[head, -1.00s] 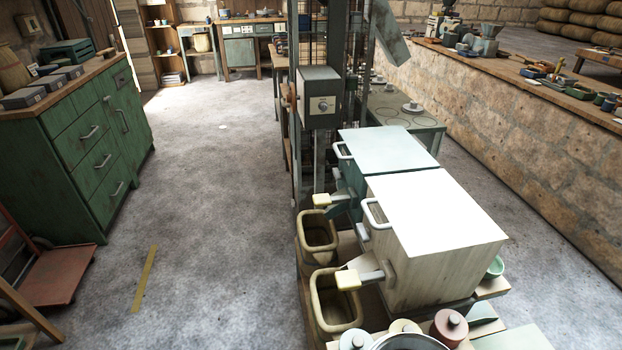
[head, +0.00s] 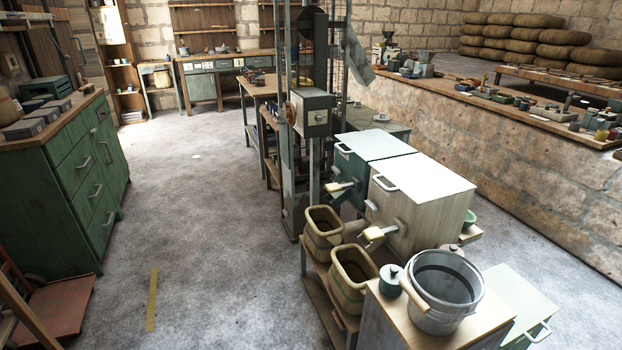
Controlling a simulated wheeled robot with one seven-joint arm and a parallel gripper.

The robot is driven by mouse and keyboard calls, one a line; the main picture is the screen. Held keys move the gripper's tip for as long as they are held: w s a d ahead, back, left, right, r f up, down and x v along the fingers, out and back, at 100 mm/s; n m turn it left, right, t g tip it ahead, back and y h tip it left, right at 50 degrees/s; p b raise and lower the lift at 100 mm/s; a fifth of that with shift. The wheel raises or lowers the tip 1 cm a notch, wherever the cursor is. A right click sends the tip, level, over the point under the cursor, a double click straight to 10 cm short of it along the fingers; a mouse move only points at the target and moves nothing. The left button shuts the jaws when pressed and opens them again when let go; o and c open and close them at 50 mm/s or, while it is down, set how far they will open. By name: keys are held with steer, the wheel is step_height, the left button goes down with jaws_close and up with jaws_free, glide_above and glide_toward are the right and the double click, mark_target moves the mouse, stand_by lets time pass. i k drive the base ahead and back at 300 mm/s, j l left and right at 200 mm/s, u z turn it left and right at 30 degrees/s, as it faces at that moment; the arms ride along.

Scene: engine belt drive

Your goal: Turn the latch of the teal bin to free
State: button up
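The teal bin (head: 349,178) stands behind the white-lidded wooden bin, right of centre in the head view. Its flat teal lid (head: 387,145) is down, with a pale handle at the left edge. A latch (head: 341,186) with a pale yellow grip sticks out to the left from the bin's front, low down. The angle at which it is set is too small to judge for certain. My gripper is not in view.
The white-lidded bin (head: 425,172) with a similar yellow-gripped latch (head: 375,233) stands nearer. Two open tan tubs (head: 353,275) sit below the latches. A metal pot (head: 441,290) stands on the nearest cabinet.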

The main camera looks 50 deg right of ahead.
mark_target(337, 172)
steer(key=i+j, duration=0.9)
steer(key=i, duration=0.2)
steer(key=i+z, duration=0.3)
steer(key=i, duration=0.15)
steer(key=i+z, duration=0.25)
steer(key=i, duration=0.25)
steer(key=i+j+z, duration=0.1)
steer(key=i+z, duration=0.2)
steer(key=i, duration=0.15)
steer(key=i+j+z, duration=0.25)
steer(key=i, duration=0.2)
steer(key=i+z, duration=0.25)
steer(key=i+j+z, duration=0.1)
steer(key=i+z, duration=0.2)
steer(key=i, duration=0.1)
